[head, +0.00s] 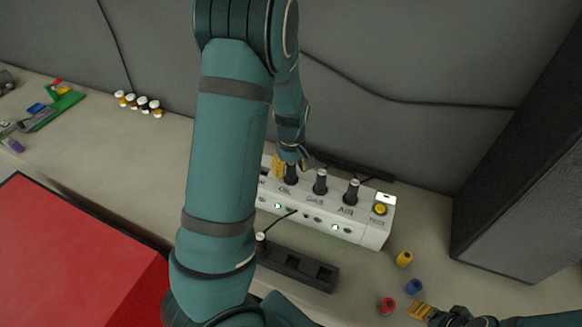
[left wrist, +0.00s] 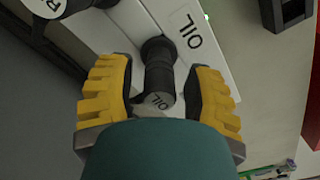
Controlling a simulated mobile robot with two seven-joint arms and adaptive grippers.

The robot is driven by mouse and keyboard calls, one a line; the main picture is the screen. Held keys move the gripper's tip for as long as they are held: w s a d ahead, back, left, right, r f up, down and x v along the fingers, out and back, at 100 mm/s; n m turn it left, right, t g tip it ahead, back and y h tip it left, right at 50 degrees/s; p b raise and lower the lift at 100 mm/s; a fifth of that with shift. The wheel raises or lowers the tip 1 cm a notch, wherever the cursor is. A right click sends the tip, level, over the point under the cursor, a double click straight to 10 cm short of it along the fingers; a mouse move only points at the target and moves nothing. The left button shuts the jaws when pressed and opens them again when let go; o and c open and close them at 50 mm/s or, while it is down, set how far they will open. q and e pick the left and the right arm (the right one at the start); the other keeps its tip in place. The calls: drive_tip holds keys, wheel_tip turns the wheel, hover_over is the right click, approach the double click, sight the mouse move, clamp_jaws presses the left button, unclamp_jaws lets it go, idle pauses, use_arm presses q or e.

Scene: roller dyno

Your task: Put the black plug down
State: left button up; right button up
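The black plug (head: 291,174) stands at the OIL position of the white panel box (head: 374,234). In the left wrist view the yellow fingers of my left gripper (left wrist: 160,100) stand on either side of the plug, with a visible gap on both sides. My right gripper (head: 420,311) is at the bottom right, partly cut off, away from the box.
Two more dark plugs stand at the middle position (head: 320,183) and at AIR (head: 351,191). A yellow button (head: 380,209) is at the box's right end. A black slotted holder (head: 325,279) lies in front. Yellow (head: 404,258), blue (head: 414,287) and red (head: 388,306) pieces lie at right.

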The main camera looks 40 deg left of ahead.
use_arm(q)
wheel_tip(320, 180, up, 13)
drive_tip(key=shift+f, duration=0.15)
idle(0.4)
idle(0.6)
wheel_tip(320, 180, up, 13)
idle(0.9)
idle(0.5)
